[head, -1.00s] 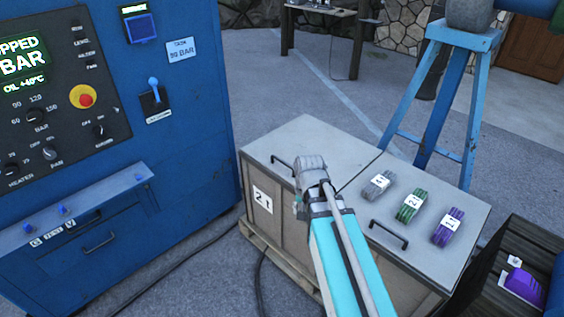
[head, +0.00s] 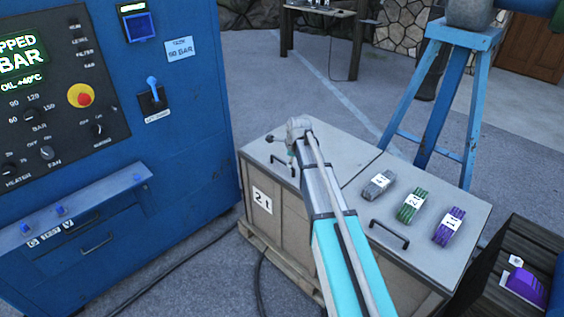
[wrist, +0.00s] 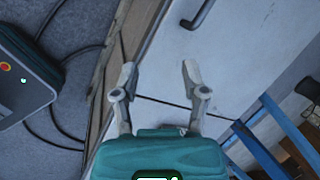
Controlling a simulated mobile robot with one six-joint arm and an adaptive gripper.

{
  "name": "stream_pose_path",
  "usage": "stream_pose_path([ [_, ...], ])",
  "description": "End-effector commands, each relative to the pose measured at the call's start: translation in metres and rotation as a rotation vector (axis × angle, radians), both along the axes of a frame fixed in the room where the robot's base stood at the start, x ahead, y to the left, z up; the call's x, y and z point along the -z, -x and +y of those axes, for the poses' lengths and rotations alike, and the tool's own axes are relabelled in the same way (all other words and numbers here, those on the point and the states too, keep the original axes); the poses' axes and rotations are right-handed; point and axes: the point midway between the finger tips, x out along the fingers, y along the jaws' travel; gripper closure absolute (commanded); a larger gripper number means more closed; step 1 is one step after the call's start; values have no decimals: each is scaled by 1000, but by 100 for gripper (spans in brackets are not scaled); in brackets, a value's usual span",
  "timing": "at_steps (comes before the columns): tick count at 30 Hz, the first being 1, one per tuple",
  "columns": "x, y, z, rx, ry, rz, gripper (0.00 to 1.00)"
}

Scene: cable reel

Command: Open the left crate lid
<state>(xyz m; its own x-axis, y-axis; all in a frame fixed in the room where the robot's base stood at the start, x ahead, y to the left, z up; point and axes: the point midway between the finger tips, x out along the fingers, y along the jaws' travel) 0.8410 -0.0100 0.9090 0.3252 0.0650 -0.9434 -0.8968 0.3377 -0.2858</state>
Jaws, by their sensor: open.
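The left crate lid (head: 346,148) is a flat grey panel, closed on the crate, with a dark bar handle (head: 283,164) near its front edge. My gripper (head: 279,141) is above this lid, beyond the handle toward the far left in the head view; its fingers are small there. In the wrist view my gripper (wrist: 157,72) is open with nothing between its fingers. A dark handle (wrist: 205,14) shows at the top of the wrist view, ahead of and apart from the fingertips. My forearm covers part of the lid in the head view.
The right lid (head: 452,265) carries three cable bundles: grey (head: 378,186), green (head: 411,206) and purple (head: 449,226). A blue control cabinet (head: 185,110) stands left of the crate. A blue trestle (head: 432,130) stands behind, and a dark crate (head: 487,290) is at the right.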

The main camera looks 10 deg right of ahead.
Motion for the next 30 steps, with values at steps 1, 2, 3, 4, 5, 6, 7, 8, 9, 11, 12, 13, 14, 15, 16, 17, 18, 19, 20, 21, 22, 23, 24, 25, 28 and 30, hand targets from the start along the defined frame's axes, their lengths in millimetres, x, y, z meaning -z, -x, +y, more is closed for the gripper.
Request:
stream_pose_path([
  [1, 1, -19, -1, 71, -27, -8, 43],
  [2, 0, -26, -1, 116, -44, -13, 43],
  [3, 0, -35, -2, 173, -68, -20, 43],
  [4, 0, -42, -2, 213, -84, -24, 43],
  [5, 0, -48, -3, 252, -100, -27, 43],
  [6, -1, -56, -3, 301, -121, -34, 43],
  [7, -1, -61, -3, 334, -135, -37, 43],
  [8, -1, -66, -4, 366, -149, -40, 43],
  [9, -1, -71, -4, 404, -166, -43, 43],
  [11, -2, -78, -4, 449, -188, -48, 43],
  [12, -2, -82, -4, 474, -199, -50, 43],
  [13, -2, -84, -4, 490, -207, -52, 43],
  [14, -2, -86, -4, 503, -213, -53, 43],
  [15, -2, -87, -4, 515, -219, -53, 43],
  [16, -2, -88, -4, 523, -222, -54, 43],
  [17, -3, -89, -4, 527, -225, -54, 43],
  [18, -3, -89, -4, 532, -227, -55, 43],
  [19, -3, -89, -4, 534, -228, -55, 43],
  [20, -3, -89, -4, 535, -228, -55, 43],
  [21, -3, -88, -4, 535, -228, -55, 43],
  [22, -3, -88, -4, 534, -228, -55, 43],
  [23, -3, -88, -4, 534, -228, -55, 43],
  [24, -3, -88, -4, 533, -227, -55, 43],
  [25, -3, -88, -4, 533, -227, -54, 43],
  [28, -2, -88, -4, 532, -227, -54, 43],
  [30, -2, -89, -4, 531, -227, -54, 43],
])
